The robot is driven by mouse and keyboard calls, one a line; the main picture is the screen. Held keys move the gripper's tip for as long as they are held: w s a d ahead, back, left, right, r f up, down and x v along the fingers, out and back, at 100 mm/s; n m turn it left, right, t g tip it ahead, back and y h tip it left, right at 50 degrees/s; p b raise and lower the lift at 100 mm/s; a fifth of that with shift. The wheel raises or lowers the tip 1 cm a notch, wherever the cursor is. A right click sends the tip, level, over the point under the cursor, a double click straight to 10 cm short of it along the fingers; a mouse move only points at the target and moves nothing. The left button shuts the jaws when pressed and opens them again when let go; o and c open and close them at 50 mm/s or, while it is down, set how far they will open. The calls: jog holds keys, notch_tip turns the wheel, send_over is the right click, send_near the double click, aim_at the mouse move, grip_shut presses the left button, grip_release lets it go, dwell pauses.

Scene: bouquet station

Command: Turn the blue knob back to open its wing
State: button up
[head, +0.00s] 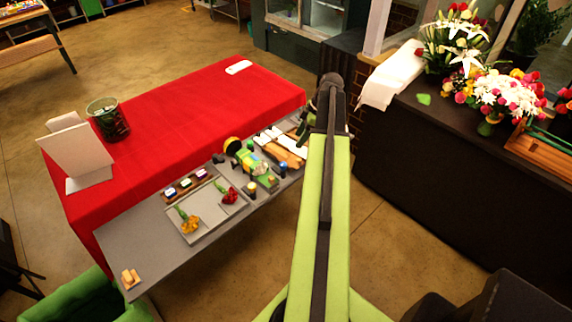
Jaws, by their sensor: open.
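A green and yellow fixture (247,158) sits on the grey front strip of the table, left of my arm. Small blue parts show at its right end, and one of them looks like the blue knob (273,181); it is too small to tell how it is turned. The state of its wing cannot be made out. My gripper (303,134) hangs at the far end of my green arm, up and right of the fixture and apart from it. It is open, its fingers small and dark, with nothing seen between them.
A grey tray (208,222) holds a yellow flower (189,224) and a red flower (228,195). Small jars stand behind it in a wooden rack (185,185). White and orange rolls (284,152) lie near my gripper. The red cloth (190,110) is largely clear. A dark counter (440,170) stands right.

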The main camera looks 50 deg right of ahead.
aim_at(284, 164)
jog(key=b+x, duration=1.3)
jog(key=x, duration=0.2)
jog(key=shift+f, duration=0.15)
